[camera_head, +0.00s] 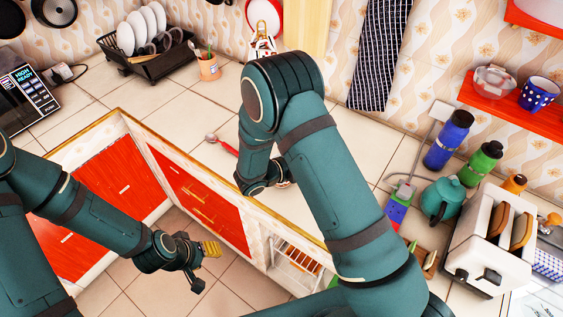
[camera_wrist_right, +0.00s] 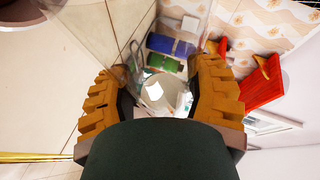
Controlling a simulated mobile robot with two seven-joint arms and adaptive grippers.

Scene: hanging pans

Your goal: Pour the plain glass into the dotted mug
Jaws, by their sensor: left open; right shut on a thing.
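The dotted mug (camera_head: 540,92), dark blue with white dots, stands upright on a red wall shelf at the right of the head view. In the right wrist view, a clear glass (camera_wrist_right: 158,92) sits between the fingers of my right gripper (camera_wrist_right: 160,100), which is shut on it. Its contents cannot be made out. In the head view my own right arm hides most of that gripper and the glass. The mug is well apart from that gripper. My left gripper (camera_head: 205,266) is open and empty, low in front of the red cabinets.
The red shelf (camera_head: 512,112) also bears a clear bowl (camera_head: 494,80). Below stand a blue bottle (camera_head: 448,140), a green bottle (camera_head: 484,161), a teal teapot (camera_head: 442,198) and a toaster (camera_head: 492,240). A dish rack (camera_head: 150,58) stands at the back left. A red spoon (camera_head: 222,145) lies on the counter.

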